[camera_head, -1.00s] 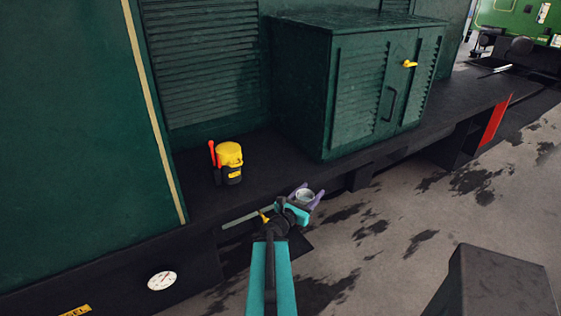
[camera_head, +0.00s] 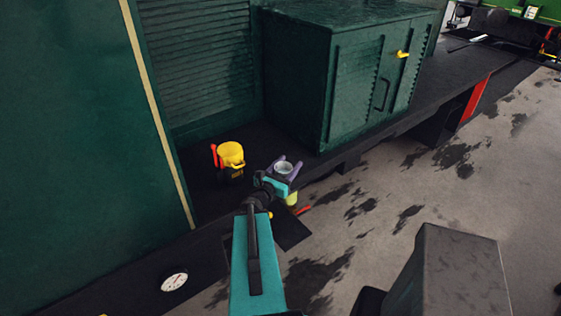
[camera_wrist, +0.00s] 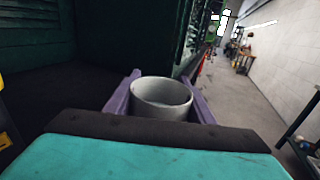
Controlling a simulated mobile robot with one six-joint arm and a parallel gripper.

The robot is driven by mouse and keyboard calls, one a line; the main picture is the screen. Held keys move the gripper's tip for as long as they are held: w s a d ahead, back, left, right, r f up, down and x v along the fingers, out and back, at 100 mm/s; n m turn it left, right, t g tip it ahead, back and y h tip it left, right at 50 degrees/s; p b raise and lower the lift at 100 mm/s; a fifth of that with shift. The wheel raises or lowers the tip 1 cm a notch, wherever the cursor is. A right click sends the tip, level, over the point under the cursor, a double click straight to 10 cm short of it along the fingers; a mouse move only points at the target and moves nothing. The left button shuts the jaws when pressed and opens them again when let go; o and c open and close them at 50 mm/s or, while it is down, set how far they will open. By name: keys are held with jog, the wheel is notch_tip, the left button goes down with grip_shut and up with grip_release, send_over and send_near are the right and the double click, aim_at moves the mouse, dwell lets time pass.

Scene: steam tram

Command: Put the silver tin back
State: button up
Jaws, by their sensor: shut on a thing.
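The silver tin (camera_head: 283,168) is a small round open-topped cup, held upright between the purple fingers of my gripper (camera_head: 284,166). In the wrist view the tin (camera_wrist: 161,98) sits between both fingers, its rim facing up and its inside looking empty. My gripper is shut on it, near the outer edge of the dark running board (camera_head: 205,190), right of the yellow-and-black lantern-like item and in front of the green cabinet. Whether the tin touches the board is hidden by my gripper.
The yellow item (camera_head: 231,157) with a red handle stands on the board close to the left. The green louvred cabinet (camera_head: 345,85) with a yellow latch stands behind right. A round gauge (camera_head: 174,281) is lower left. The stained floor (camera_head: 400,200) lies open to the right.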

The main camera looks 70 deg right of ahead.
jog(key=shift+s+d, duration=0.1)
jog(key=shift+s, duration=0.05)
jog(key=shift+d+f+b, duration=0.1)
jog(key=shift+f+b, duration=0.05)
jog(key=shift+b, duration=0.25)
jog(key=shift+d+f+b, duration=0.15)
jog(key=shift+d+b, duration=0.2)
jog(key=shift+b, duration=0.7)
jog(key=d+b, duration=0.1)
jog(key=b, duration=0.3)
jog(key=shift+w+d, duration=0.15)
jog(key=shift+w, duration=0.25)
jog(key=shift+w+d+b, duration=0.1)
jog(key=shift+d+b, duration=0.05)
jog(key=shift+b, duration=0.6)
